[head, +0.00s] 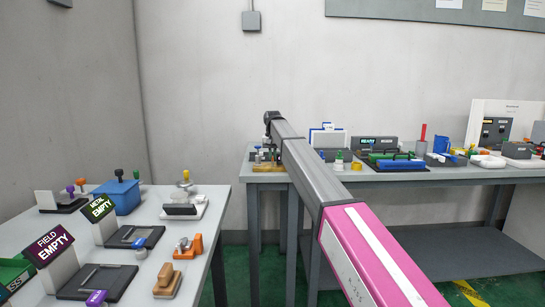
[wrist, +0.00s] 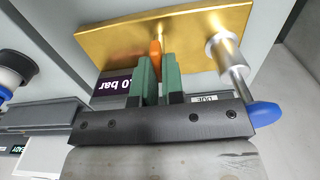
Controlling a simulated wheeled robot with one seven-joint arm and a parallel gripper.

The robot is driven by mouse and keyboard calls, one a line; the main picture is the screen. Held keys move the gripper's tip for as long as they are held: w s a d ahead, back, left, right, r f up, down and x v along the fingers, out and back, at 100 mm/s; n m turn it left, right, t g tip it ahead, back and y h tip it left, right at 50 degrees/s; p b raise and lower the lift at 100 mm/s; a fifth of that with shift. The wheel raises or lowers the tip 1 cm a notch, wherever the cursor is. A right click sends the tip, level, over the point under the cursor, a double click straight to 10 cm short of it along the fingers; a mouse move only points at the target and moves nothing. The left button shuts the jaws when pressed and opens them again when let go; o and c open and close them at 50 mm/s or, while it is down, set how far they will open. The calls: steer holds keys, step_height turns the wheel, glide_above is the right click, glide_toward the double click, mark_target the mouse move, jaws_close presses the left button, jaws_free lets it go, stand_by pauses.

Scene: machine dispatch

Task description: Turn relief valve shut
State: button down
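In the wrist view, a gold plate (wrist: 120,42) carries an orange handle (wrist: 154,48) on a thin stem. A silver stem with a blue-tipped lever (wrist: 265,115) stands at its right. I cannot tell which of the two is the relief valve. My gripper's green fingers (wrist: 159,75) are close together with a narrow gap, right at the orange handle, whose lower part is hidden by them. Whether they grip it is unclear. In the head view, my arm reaches to the gold unit (head: 268,166) at the back table's left end; the gripper is too small to make out there.
An upside-down "0 bar" display (wrist: 113,85) and a small label (wrist: 203,99) lie close by the fingers. The back table (head: 440,175) holds several devices to the right. A left table (head: 205,215) carries trays, signs and a blue box (head: 117,196). Green floor shows between the tables.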

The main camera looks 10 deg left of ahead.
stand_by(0.4)
steer(key=m, duration=0.4)
steer(key=shift+d+m, duration=0.15)
steer(key=shift+m, duration=0.15)
steer(key=m, duration=0.4)
steer(key=shift+d+m, duration=0.1)
steer(key=shift+m, duration=0.2)
steer(key=m, duration=0.4)
steer(key=shift+s+d+m, duration=0.1)
steer(key=shift+s+m, duration=0.05)
steer(key=shift+m, duration=0.15)
steer(key=shift+s+m, duration=0.1)
steer(key=shift+m, duration=1.9)
steer(key=c, duration=1.2)
jaws_free()
steer(key=shift+r, duration=0.15)
